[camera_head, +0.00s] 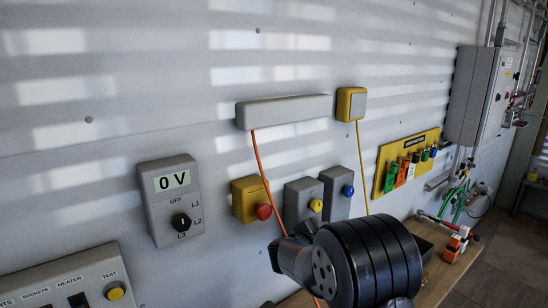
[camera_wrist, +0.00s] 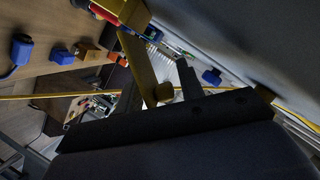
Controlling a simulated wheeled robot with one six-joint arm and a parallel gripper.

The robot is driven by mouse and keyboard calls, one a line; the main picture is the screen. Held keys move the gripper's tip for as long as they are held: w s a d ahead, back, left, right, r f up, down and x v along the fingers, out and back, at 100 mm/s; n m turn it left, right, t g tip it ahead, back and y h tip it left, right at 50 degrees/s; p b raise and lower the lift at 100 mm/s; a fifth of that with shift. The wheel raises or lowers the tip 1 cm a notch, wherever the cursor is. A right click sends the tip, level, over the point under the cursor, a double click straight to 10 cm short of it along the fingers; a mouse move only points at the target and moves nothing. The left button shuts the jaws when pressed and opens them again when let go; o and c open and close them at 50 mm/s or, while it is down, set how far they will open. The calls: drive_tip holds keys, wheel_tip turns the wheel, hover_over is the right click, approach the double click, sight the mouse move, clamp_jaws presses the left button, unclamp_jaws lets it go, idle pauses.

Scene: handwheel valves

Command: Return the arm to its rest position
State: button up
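My arm (camera_head: 355,262) shows in the head view as thick black rounded links at the bottom centre, in front of the wall and its control boxes. My gripper's fingertips cannot be made out in the head view. In the wrist view my gripper (camera_wrist: 157,72) has two grey fingers standing apart from a dark crossbar. A yellow bar (camera_wrist: 140,62) with a rounded end shows in the space between the fingers. I cannot tell whether it touches them; neither finger appears closed on it.
On the wall are a meter box (camera_head: 171,200) reading 0 V, a red-button box (camera_head: 251,199), two grey boxes with yellow (camera_head: 301,201) and blue (camera_head: 336,192) knobs, and a yellow rack (camera_head: 407,161). An orange cable (camera_head: 264,177) runs down behind my arm. A wooden bench (camera_head: 447,272) lies right.

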drive_tip(key=shift+w+d+f, duration=0.2)
drive_tip(key=shift+s+b, duration=0.15)
drive_tip(key=shift+b, duration=0.15)
drive_tip(key=shift+r, duration=0.1)
